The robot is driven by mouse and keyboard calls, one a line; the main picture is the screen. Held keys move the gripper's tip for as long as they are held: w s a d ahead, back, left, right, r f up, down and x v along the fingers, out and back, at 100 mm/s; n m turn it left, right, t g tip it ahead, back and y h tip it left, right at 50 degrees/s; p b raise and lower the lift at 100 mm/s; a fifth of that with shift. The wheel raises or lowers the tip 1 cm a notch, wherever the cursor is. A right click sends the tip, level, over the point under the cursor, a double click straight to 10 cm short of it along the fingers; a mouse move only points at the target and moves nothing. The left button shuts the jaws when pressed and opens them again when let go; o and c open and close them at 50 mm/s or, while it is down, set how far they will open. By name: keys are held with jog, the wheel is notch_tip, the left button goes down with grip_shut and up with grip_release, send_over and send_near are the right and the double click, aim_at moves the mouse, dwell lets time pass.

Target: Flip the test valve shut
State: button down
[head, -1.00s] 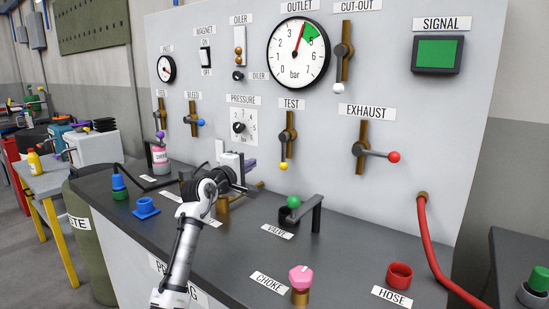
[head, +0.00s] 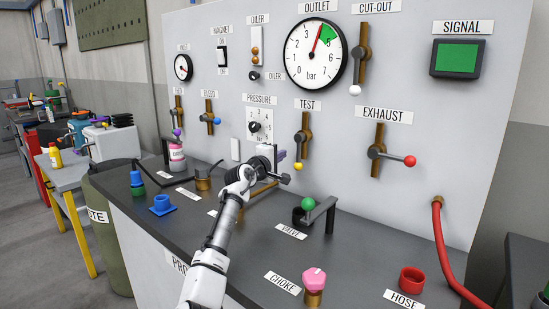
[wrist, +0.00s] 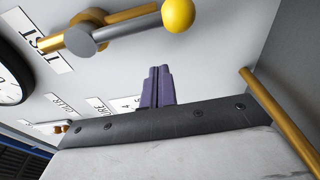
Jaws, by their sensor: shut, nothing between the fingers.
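The test valve (head: 303,138) is on the panel under the TEST label. Its lever hangs down along the brass pipe and ends in a yellow ball (head: 298,167). In the wrist view the grey lever (wrist: 105,37) and yellow ball (wrist: 178,14) lie at the top, beyond the fingertips. My gripper (head: 281,155) is just left of the yellow ball in the head view. Its purple fingers (wrist: 160,85) are together with nothing between them. They appear apart from the lever; the exact gap is hard to judge.
The exhaust valve (head: 376,152) has its red-ball lever sideways at the right. The pressure knob (head: 255,127) is to the left. A green-ball valve (head: 308,203) and a pink choke knob (head: 314,279) stand on the bench. A brass pipe (wrist: 280,120) runs close by on the right in the wrist view.

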aim_at(299, 152)
jog(key=shift+w+d, duration=0.25)
jog(key=shift+w, duration=0.15)
jog(key=shift+s+d+p, duration=0.55)
jog(key=shift+s+d, duration=0.7)
jog(key=shift+s, duration=0.3)
jog(key=shift+d+r+p, duration=0.1)
jog(key=shift+p, duration=0.25)
jog(key=shift+s+n+p, duration=0.1)
jog(key=shift+n+p, duration=0.5)
jog(key=shift+p, duration=0.05)
